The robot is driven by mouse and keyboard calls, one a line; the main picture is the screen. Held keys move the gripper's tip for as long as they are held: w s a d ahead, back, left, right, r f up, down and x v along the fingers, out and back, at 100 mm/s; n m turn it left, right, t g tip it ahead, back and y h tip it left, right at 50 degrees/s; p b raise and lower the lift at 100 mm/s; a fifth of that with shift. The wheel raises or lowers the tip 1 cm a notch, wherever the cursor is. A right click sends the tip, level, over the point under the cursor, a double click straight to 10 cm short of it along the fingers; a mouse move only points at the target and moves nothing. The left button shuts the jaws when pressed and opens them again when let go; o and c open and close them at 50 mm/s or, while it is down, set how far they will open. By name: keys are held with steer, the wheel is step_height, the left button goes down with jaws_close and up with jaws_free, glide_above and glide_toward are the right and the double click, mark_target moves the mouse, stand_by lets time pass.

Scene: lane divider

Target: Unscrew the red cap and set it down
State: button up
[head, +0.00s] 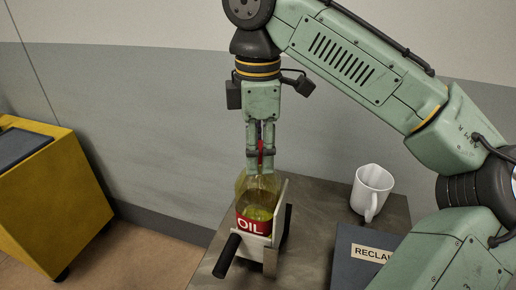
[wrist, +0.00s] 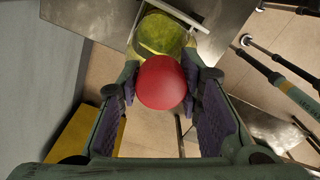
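The red cap (wrist: 162,82) is between the fingertips of my gripper (wrist: 161,85), which touch it on both sides in the wrist view. In the head view only a narrow red part of the cap (head: 260,152) shows between the fingers of my gripper (head: 260,158). The clear oil bottle (head: 262,187), with yellow oil and a red OIL label, stands upright directly below. The bottle (wrist: 160,33) also shows behind the cap in the wrist view. The neck is hidden, so I cannot tell whether the cap still sits on it.
The bottle stands in a pale holder (head: 283,205) with black handles (head: 227,256) on a grey table (head: 320,197). A white mug (head: 371,190) and a dark box (head: 349,270) marked RECLAI stand at the right. A yellow cabinet (head: 50,200) stands apart at the left.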

steer(key=shift+r, duration=0.1)
steer(key=shift+c, duration=1)
steer(key=shift+r+n+p, duration=0.15)
steer(key=shift+n+p, duration=0.15)
steer(key=shift+p, duration=0.4)
steer(key=shift+f+n, duration=0.2)
steer(key=shift+n, duration=0.1)
steer(key=shift+n, duration=0.3)
steer(key=shift+n, duration=0.8)
steer(key=shift+n, duration=0.8)
